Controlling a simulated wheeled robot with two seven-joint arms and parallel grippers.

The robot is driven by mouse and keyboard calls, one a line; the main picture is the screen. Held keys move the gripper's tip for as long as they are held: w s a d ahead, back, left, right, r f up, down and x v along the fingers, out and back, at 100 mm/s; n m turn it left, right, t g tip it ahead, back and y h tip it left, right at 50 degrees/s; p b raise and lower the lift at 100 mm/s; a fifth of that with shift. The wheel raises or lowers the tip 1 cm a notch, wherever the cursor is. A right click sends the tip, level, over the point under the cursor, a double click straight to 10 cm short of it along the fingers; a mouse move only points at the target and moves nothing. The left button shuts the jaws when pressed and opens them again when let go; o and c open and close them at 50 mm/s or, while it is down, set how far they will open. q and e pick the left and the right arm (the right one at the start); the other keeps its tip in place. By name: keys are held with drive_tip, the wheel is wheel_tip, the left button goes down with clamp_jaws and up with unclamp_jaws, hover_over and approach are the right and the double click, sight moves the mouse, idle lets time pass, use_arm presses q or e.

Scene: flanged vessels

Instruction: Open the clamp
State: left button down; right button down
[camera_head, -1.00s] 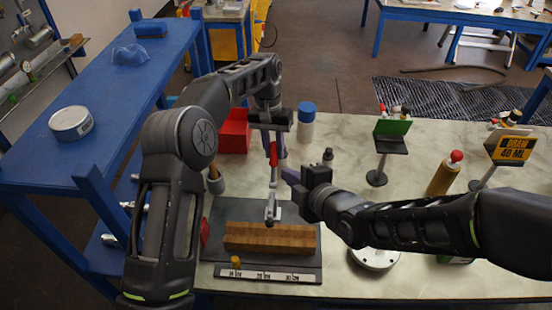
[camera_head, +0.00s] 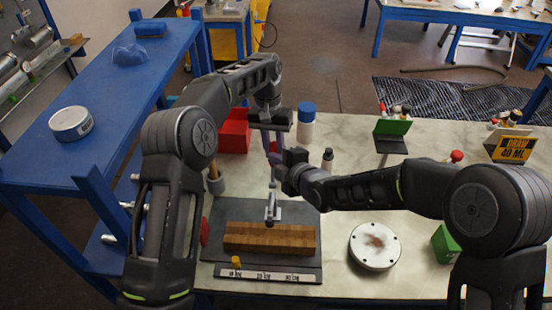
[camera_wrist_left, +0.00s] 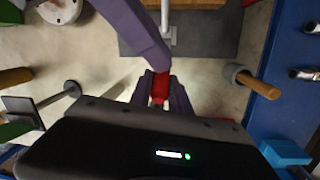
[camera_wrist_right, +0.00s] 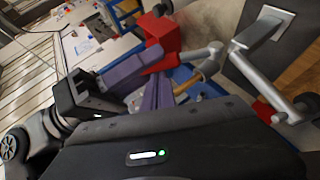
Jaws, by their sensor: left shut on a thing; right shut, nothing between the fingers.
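The clamp (camera_head: 272,212) is a silver lever on a grey base plate, behind a wooden block (camera_head: 270,237). Its lever stands upright and has a red handle (camera_wrist_left: 160,86). My left gripper (camera_wrist_left: 161,78) is shut on the red handle, its purple fingers on both sides. My right gripper (camera_head: 274,160) is shut and empty, right beside the handle and just below the left fingers. One of its purple fingers crosses the left wrist view. In the right wrist view, the clamp (camera_wrist_right: 258,40) lies to the right of the shut fingers. In the head view, the right gripper partly hides the handle.
A red bin (camera_head: 235,133) and a blue-capped bottle (camera_head: 306,125) stand behind. A round white flange (camera_head: 374,246) and a green box (camera_head: 445,243) are at the right. A wooden-handled tool (camera_wrist_left: 258,85) stands close to the left gripper. A blue shelf (camera_head: 110,110) borders the left.

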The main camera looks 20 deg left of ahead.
drive_tip(key=shift+w, duration=0.15)
use_arm(q)
drive_tip(key=shift+d+r, duration=0.15)
drive_tip(key=shift+s+d+r, duration=0.1)
drive_tip(key=shift+s+d, duration=0.05)
drive_tip(key=shift+s, duration=0.05)
use_arm(e)
drive_tip(key=shift+w+d+f, duration=0.15)
drive_tip(key=shift+w, duration=0.2)
drive_tip(key=shift+w+d+f, duration=0.1)
drive_tip(key=shift+w, duration=0.25)
use_arm(q)
drive_tip(key=c, duration=1.6)
unclamp_jaws()
drive_tip(key=shift+o, duration=1)
drive_tip(key=shift+w+a, duration=0.15)
drive_tip(key=shift+a, duration=0.05)
drive_tip(key=shift+o, duration=1)
drive_tip(key=shift+f, duration=0.2)
use_arm(e)
drive_tip(key=shift+a, duration=0.25)
use_arm(q)
drive_tip(key=shift+a+r, duration=0.1)
